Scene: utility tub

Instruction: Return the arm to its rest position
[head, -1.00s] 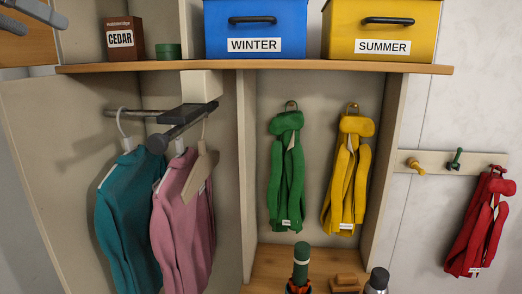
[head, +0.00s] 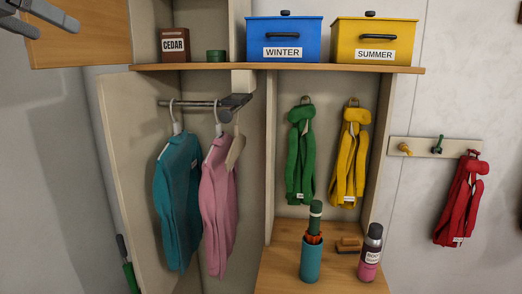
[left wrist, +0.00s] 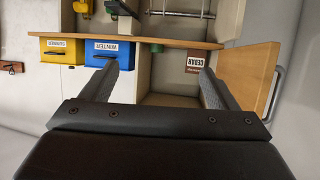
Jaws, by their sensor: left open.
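My left gripper (head: 56,27) is at the top left of the head view, in front of the open wooden door (head: 90,40). Its two dark fingers are apart. In the left wrist view, which is upside down, the same gripper (left wrist: 158,70) is open with nothing between its fingers. Beyond them show the shelf edge (left wrist: 178,43), the blue WINTER box (left wrist: 108,57) and the CEDAR box (left wrist: 195,61), all apart from the fingers. My right gripper is not in view.
Teal (head: 177,195) and pink (head: 218,205) garments hang from a rail. Green (head: 301,150), yellow (head: 349,155) and red (head: 461,200) garments hang on hooks. A yellow SUMMER box (head: 375,43) stands on the shelf.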

